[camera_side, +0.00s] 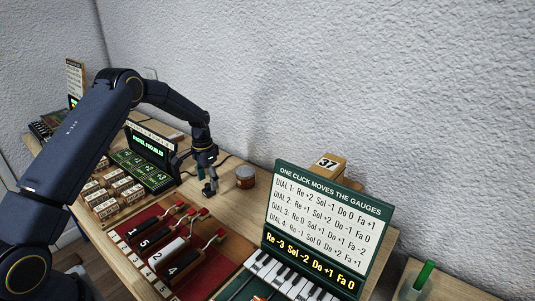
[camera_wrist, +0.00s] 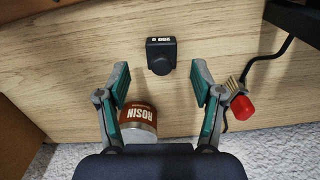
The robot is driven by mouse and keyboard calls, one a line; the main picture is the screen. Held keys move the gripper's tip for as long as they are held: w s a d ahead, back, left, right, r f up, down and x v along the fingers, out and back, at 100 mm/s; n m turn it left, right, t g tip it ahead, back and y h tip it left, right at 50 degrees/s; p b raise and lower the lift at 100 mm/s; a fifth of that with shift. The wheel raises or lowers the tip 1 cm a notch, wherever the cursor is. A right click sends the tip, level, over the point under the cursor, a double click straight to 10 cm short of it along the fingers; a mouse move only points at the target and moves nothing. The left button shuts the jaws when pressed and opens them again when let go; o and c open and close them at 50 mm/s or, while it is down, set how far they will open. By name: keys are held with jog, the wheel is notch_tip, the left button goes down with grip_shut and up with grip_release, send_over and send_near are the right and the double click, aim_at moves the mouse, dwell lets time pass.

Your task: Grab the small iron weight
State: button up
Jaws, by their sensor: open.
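The small iron weight (camera_wrist: 161,57) is a dark block with a round knob and a white label that reads upside down in the wrist view. It sits on the wooden table (camera_wrist: 85,60), just beyond my fingertips and close to midway between them. My gripper (camera_wrist: 160,80) is open, its two green-padded fingers apart with nothing held. In the side view my gripper (camera_side: 206,174) points down low over the table. A small dark shape at its tips there may be the weight, but I cannot separate it clearly from the fingers.
A rosin tin (camera_wrist: 138,122) stands near my left finger in the wrist view; in the side view the tin (camera_side: 245,178) is right of my gripper. A red-tipped part (camera_wrist: 242,107) is beside my right finger.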

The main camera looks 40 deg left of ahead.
aim_at(208, 184)
notch_tip(208, 184, down, 4)
jog(key=shift+a+r, duration=0.1)
jog(key=shift+r, duration=0.1)
grip_shut()
dwell(0.5)
